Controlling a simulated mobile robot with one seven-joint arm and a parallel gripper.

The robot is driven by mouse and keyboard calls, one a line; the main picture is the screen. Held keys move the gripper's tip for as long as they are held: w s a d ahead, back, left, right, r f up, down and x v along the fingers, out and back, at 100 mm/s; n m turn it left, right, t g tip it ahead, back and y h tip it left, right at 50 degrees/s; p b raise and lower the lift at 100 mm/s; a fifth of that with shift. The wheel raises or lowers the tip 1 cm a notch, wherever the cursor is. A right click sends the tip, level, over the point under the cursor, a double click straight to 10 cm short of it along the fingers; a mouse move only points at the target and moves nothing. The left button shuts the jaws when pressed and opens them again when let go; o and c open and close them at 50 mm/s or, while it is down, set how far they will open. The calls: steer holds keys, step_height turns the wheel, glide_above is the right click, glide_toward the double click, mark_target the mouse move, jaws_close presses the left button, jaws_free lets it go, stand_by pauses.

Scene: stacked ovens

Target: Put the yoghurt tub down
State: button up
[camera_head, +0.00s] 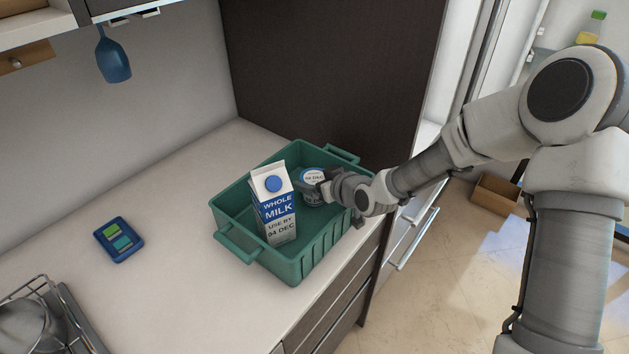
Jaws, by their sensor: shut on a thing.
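The yoghurt tub (313,178) is a small round tub with a white and blue lid carrying dark print. It is inside the green crate (297,267), at its right side near the back. My gripper (326,189) reaches in over the crate's right wall and is shut on the tub. My fingers and wrist cover part of the tub's right side. I cannot tell whether the tub's base touches the crate floor.
A milk carton (277,208) stands upright in the crate, left of the tub. A blue device (118,239) lies on the counter (165,205), with a wire rack (45,310) at front left. A dark panel (340,75) rises behind the crate. The counter left of the crate is mostly clear.

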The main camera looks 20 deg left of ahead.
steer(key=shift+f, duration=0.2)
steer(key=o, duration=1.2)
steer(key=shift+o, duration=0.2)
steer(key=shift+r, duration=0.2)
steer(key=p+v, duration=0.1)
steer(key=v, duration=1.1)
